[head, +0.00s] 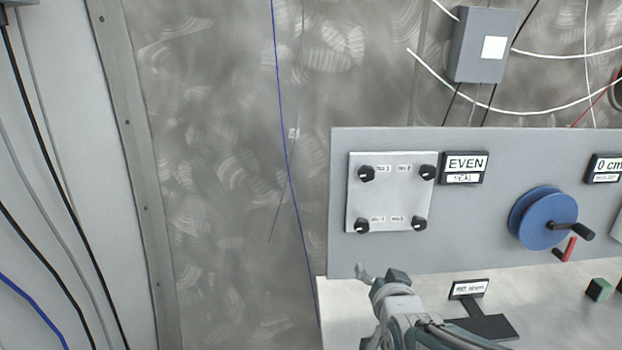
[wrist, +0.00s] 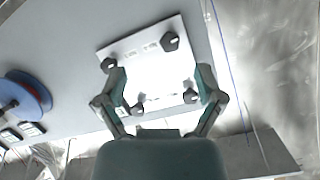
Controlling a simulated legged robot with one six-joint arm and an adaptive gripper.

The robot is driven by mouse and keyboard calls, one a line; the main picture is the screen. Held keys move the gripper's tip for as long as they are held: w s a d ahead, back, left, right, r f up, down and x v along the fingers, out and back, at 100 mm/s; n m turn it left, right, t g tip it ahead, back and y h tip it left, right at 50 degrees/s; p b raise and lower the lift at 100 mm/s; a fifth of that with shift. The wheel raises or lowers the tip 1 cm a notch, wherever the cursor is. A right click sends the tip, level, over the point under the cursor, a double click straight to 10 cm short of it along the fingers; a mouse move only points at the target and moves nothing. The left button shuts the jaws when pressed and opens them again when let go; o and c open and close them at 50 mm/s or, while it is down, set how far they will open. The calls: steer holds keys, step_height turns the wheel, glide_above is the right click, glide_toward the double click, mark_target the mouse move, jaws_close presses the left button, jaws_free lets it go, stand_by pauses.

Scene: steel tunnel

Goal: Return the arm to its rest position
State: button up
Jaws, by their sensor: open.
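My gripper (head: 380,276) is at the lower middle of the head view, in front of the grey panel (head: 300,0) below the white plate (head: 391,192) with its several black knobs. In the wrist view my gripper (wrist: 161,80) has its two fingers spread wide, with nothing between them. The plate (wrist: 160,75) and its knobs show beyond the fingers, apart from them as far as I can tell. My arm reaches in from the bottom of the head view. Its rest position is not marked in either view.
A blue wheel (head: 540,217) with a black handle is on the panel to the right. A small black stand with a label (head: 469,289) and a green block (head: 599,290) are on the pale tabletop. A grey box (head: 484,45) with cables hangs above.

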steer(key=s+f+n+g, duration=0.2)
steer(key=s+g, duration=0.7)
steer(key=s, duration=1.2)
steer(key=shift+s+n, duration=0.25)
steer(key=shift+n, duration=0.75)
steer(key=shift+f, duration=0.1)
